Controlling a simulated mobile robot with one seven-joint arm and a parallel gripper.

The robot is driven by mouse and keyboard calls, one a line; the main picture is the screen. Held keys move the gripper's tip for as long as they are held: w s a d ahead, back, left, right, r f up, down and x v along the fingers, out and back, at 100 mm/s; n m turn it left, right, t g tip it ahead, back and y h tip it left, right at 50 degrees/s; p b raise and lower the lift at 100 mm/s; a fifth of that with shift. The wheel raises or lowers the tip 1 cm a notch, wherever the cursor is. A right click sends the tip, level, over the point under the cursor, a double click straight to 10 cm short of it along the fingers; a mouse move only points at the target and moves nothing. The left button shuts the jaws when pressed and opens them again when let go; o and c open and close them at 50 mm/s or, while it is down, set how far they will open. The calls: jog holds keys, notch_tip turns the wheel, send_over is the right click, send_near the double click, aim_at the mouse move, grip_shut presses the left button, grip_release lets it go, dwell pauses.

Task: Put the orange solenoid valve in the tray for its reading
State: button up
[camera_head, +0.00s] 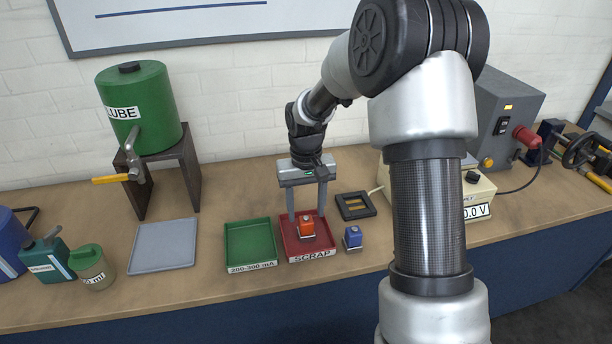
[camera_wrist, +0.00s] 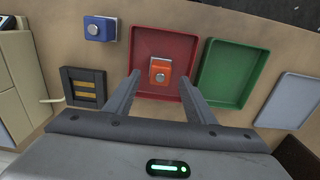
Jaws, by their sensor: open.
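The orange solenoid valve (camera_head: 306,227) sits upright inside the red tray (camera_head: 290,246) labelled SCRAP. In the wrist view the orange valve (camera_wrist: 160,71) stands on the red tray's floor (camera_wrist: 147,45), between and just beyond my fingertips. My gripper (camera_head: 307,216) is open over the red tray, one finger on each side of the valve, with gaps showing between fingers and valve. The green tray (camera_head: 250,264) labelled 200-300 mA lies to the left of the red one and is empty; it is also in the wrist view (camera_wrist: 226,76).
A blue valve (camera_head: 352,238) stands right of the red tray, near a black fixture (camera_head: 355,205) with yellowish strips. A bench supply (camera_head: 481,200) showing volts is partly hidden behind my arm.

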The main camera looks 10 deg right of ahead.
notch_tip(320, 180, up, 13)
jog(key=shift+p, duration=0.4)
grip_shut()
jog(key=shift+r, duration=0.1)
dwell(1.4)
jog(key=s+r+t+p, duration=0.3)
jog(key=s+r+p, duration=0.1)
jog(key=s+r, duration=1)
jog(key=s+r+t+p, duration=0.1)
jog(key=s+t+p, duration=0.1)
jog(key=s, duration=0.9)
jog(key=shift+r+t, duration=0.15)
jog(key=shift+t, duration=0.15)
